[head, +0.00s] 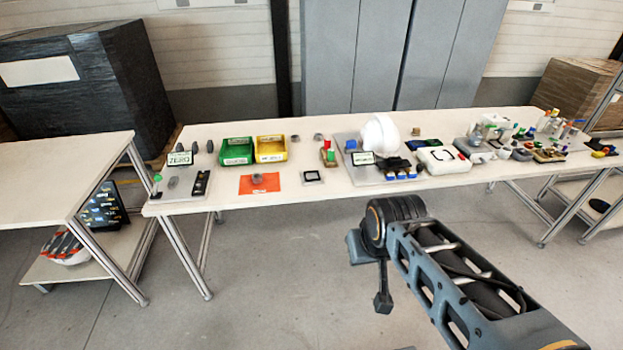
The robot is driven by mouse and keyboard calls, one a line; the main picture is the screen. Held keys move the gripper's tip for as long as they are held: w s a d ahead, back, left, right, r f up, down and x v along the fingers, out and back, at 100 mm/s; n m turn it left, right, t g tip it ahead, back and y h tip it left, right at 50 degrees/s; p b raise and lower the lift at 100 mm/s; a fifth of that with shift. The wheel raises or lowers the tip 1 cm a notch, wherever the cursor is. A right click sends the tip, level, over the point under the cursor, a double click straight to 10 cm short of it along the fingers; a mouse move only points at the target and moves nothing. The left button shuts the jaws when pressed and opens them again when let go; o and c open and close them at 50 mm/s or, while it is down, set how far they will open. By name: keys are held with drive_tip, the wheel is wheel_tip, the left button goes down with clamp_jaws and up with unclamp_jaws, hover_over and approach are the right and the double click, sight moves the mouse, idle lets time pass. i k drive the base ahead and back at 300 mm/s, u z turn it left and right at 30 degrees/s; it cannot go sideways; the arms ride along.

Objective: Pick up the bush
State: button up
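Several small grey round parts could be the bush; I cannot tell which one it is. One grey part (257,179) sits on an orange mat (270,188) near the front edge of the long white table (225,202). Two more lie further back, a grey part (318,138) and a darker one (295,138), to the right of the yellow bin. My gripper (382,302) hangs from the end of my arm in front of the table, over the floor, apart from all the parts. Its fingers are too small and dark to tell open from shut.
A green bin (237,151) and a yellow bin (271,148) stand left of centre. A white helmet shell (379,133) stands on a grey board at centre. The table's right side is crowded with small parts. A side table (60,180) stands left; the floor in front is clear.

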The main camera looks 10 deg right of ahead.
sight(257, 178)
drive_tip(key=k, duration=0.5)
drive_tip(key=u, duration=0.8)
drive_tip(key=i, duration=0.35)
drive_tip(key=u, duration=0.7)
drive_tip(key=i, duration=1.6)
drive_tip(key=z, duration=1.2)
drive_tip(key=i, duration=0.5)
drive_tip(key=z, duration=0.5)
